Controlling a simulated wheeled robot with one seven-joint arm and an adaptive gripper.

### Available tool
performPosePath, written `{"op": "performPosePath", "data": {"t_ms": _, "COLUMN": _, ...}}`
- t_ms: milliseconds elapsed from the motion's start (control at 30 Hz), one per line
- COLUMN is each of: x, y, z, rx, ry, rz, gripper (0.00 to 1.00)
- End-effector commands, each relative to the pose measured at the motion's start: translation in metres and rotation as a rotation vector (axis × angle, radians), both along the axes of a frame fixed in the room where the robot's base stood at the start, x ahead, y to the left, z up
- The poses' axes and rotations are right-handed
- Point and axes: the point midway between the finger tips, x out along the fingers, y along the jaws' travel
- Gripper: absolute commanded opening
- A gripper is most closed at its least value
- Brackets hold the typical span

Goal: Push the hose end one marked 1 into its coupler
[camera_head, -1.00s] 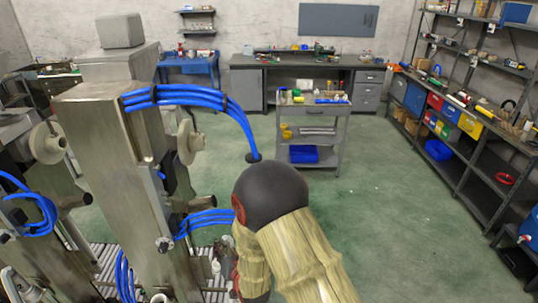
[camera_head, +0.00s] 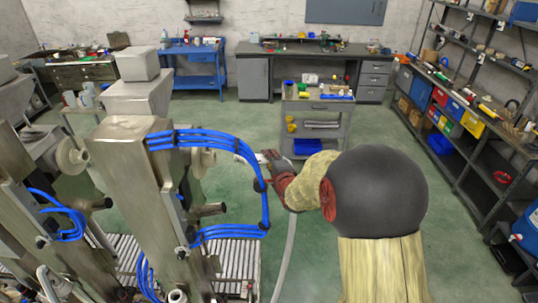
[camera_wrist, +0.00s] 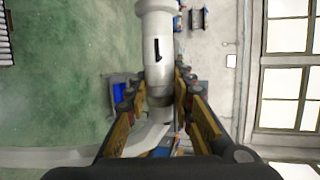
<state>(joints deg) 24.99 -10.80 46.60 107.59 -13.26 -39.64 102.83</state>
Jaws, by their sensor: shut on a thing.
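My gripper (camera_head: 268,160) is shut on the hose end marked 1 (camera_wrist: 154,40), a pale grey cylinder with a black "1". In the head view the hose end (camera_head: 245,158) points left toward the metal machine column (camera_head: 130,180), behind the blue hoses. A pale round fitting (camera_head: 203,160) and a dark metal nozzle (camera_head: 209,210) stick out from the column's right side; I cannot tell which is the coupler. The hose end looks apart from both.
A grey hose (camera_head: 286,258) hangs down from my gripper. Blue hoses (camera_head: 262,195) loop out from the column close to my gripper. A roller conveyor (camera_head: 234,262) lies below. A grey cart (camera_head: 318,105) stands behind and shelves (camera_head: 470,135) line the right. Green floor is open between.

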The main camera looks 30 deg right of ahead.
Motion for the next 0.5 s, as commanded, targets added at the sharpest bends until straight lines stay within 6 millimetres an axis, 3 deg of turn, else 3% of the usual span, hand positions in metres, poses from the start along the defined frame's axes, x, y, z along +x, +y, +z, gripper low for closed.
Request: {"op": "performPosePath", "data": {"t_ms": 500, "x": 0.0029, "y": 0.0052, "z": 0.0007, "rx": -0.002, "ry": -0.003, "rz": 0.002, "gripper": 0.00}}
